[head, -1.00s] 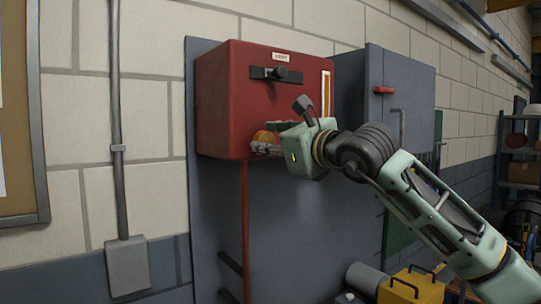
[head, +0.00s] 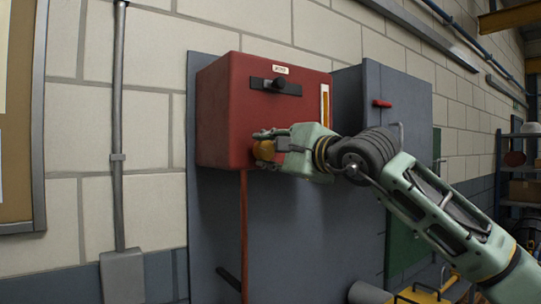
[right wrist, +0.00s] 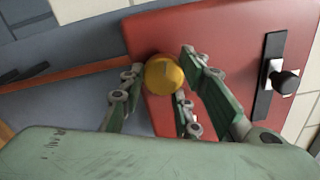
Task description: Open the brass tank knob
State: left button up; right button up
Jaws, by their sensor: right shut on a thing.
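The red tank box (head: 222,115) is on a grey panel against the wall. Its brass knob (head: 262,151) is low on the front face, partly covered by my fingers. In the right wrist view the round brass knob (right wrist: 160,76) sits between my green fingers, low on the red face. My right gripper (head: 270,143) is shut on the knob, with its fingers around it; the right wrist view also shows this gripper (right wrist: 166,70). I cannot tell from the picture how far the knob is turned. My left gripper is not in view.
A black slider with a round knob (head: 279,85) is on the box above, under a small label. An amber gauge strip (head: 324,104) is at its right edge. A grey cabinet with a red handle (head: 382,103) stands to the right. A red pipe (head: 244,235) runs down below.

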jog(key=shift+w+a+f+n, duration=0.1)
jog(key=shift+a+f+n, duration=0.1)
jog(key=shift+f+n, duration=0.7)
jog(key=shift+r+n, duration=0.25)
jog(key=shift+n, duration=0.05)
jog(key=o, duration=0.8)
jog(key=shift+o, duration=1.1)
jog(key=shift+d+r, duration=0.1)
jog(key=shift+d, duration=0.05)
jog(key=shift+r, duration=0.1)
jog(key=shift+r, duration=0.2)
jog(key=v, duration=1.2)
